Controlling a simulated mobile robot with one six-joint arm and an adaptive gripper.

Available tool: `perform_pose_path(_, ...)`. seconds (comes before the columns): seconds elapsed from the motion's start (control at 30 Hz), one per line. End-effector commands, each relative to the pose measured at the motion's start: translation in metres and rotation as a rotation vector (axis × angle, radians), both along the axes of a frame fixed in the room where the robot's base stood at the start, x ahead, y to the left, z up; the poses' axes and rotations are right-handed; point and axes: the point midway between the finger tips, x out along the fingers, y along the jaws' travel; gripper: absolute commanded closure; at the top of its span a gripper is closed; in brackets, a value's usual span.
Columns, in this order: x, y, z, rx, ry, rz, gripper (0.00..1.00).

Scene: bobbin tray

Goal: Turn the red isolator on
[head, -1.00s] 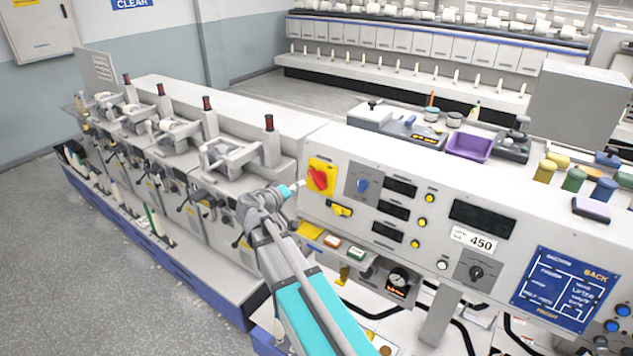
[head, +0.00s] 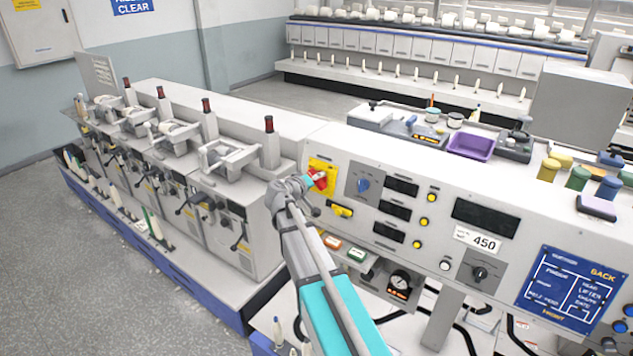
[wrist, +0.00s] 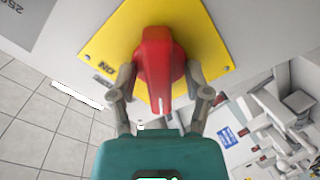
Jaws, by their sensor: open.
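The red isolator (head: 320,181) is a red rotary handle on a yellow plate (head: 331,165) at the left end of the control panel. In the wrist view the red handle (wrist: 155,65) points toward my gripper, with a pale mark near its lower end. The word ON shows on the yellow plate (wrist: 205,38) left of the handle. My gripper (wrist: 160,82) is open, with one finger on each side of the handle. Small gaps seem to show beside it; contact is unclear. In the head view my gripper (head: 308,184) partly covers the plate's left side.
A blue knob (head: 363,185) on a grey plate sits right of the isolator. A yellow switch (head: 342,210) sits just below it. Bobbin units (head: 220,160) line the machine to the left. A purple tray (head: 470,145) and other items stand on the panel's top.

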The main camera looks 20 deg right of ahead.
Motion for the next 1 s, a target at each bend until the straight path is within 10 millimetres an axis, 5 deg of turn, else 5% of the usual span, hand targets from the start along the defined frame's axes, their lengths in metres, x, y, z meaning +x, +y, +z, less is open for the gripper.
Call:
perform_pose_path(0.23, -0.0001, -0.0002, 0.0001, 0.0, 0.0, 0.0, 0.37)
perform_pose_path(0.57, -0.0001, -0.0002, 0.0001, 0.0, 0.0, 0.0, 0.98)
perform_pose_path(1.0, 0.0, -0.0002, 0.0, 0.016, -0.023, -0.007, 1.0)
